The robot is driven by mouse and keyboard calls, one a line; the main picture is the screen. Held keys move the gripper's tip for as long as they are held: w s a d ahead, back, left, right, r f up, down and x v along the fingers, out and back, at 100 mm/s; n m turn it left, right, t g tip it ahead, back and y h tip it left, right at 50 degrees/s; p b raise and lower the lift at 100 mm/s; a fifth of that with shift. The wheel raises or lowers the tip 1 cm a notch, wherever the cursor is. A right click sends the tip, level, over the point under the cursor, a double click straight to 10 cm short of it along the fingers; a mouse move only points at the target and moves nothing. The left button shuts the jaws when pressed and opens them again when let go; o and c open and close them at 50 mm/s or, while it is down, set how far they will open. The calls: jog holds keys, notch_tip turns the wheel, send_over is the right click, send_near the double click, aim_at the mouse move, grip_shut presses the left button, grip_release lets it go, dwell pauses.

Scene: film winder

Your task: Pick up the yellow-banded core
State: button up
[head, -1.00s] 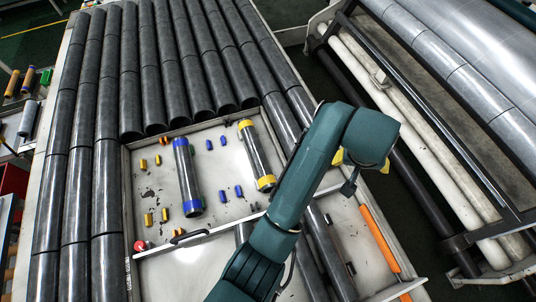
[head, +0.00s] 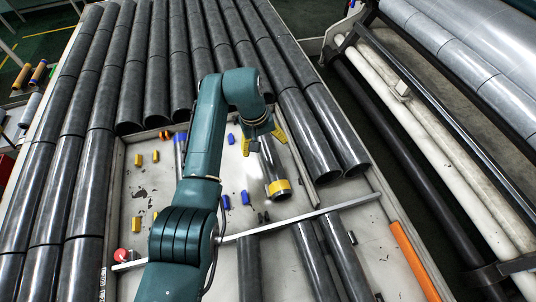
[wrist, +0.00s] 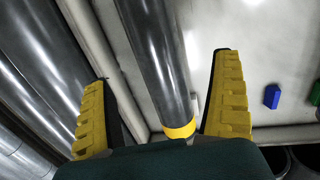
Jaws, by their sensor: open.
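The yellow-banded core (head: 270,170) is a dark grey cylinder lying in the white tray, with a yellow band at its near end. Its far end is hidden behind my gripper in the head view. My gripper (head: 264,140) is open above the core's far part. In the wrist view the core (wrist: 157,50) runs between the two yellow fingers of my gripper (wrist: 165,95), with a yellow band at its lower end. The fingers do not appear to touch it.
The blue-banded core (head: 180,148) is mostly hidden behind my arm. Small yellow plugs (head: 137,160) and blue plugs (head: 245,197) lie in the tray. A metal bar (head: 310,215) crosses the tray's near side. Long dark rollers (head: 85,185) flank it. An orange rod (head: 412,258) lies right.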

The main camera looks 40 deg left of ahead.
aim_at(268, 151)
jog(key=f, duration=0.2)
jog(key=w+f, duration=0.1)
jog(key=f, duration=0.2)
jog(key=f+b, duration=0.1)
jog(key=f, duration=0.1)
jog(key=shift+w+d+f, duration=0.2)
jog(key=shift+d+f, duration=0.1)
jog(key=shift+f, duration=0.05)
jog(key=shift+r, duration=0.15)
jog(key=c, duration=1.4)
